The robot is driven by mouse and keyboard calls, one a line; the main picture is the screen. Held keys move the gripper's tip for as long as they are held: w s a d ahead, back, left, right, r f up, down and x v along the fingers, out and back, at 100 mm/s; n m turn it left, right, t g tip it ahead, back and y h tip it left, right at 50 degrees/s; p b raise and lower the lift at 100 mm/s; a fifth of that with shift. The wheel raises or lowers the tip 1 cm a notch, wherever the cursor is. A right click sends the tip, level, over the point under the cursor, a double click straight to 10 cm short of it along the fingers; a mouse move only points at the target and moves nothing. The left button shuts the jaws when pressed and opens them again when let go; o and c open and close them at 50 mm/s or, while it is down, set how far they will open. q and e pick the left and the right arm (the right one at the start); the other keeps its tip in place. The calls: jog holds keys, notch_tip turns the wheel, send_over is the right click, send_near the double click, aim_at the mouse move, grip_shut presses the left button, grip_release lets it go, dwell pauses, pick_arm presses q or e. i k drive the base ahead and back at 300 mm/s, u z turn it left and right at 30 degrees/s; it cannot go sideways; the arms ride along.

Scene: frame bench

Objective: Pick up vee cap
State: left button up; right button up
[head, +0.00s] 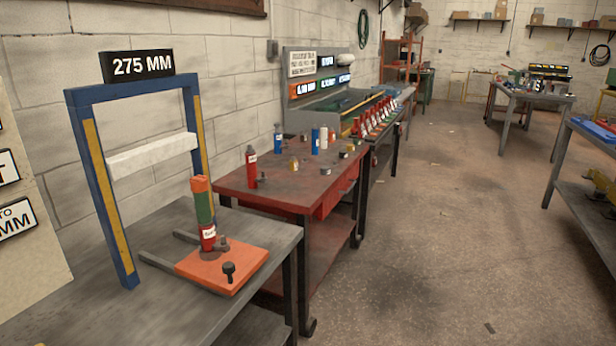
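No part is clearly marked as the vee cap. Several small caps and fittings lie on the red table, including a grey one (325,170) near its front edge and a brass-coloured one (294,164); they are too small to tell which has a vee. On the grey bench (90,318), an upright stack has a red labelled base (208,238), a green section (204,208) and an orange top (200,184). It stands at the back of an orange plate (212,272) with a black knob (228,270). Neither gripper is in view.
A blue frame (107,200) with a white crossbar (150,156) and a "275 MM" sign (138,66) stands on the bench. The red table (275,196) behind holds a red bottle-shaped part (251,168) and blue ones (278,138).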

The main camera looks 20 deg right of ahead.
aim_at(198, 184)
jog(key=z, duration=0.15)
jog(key=i, duration=1)
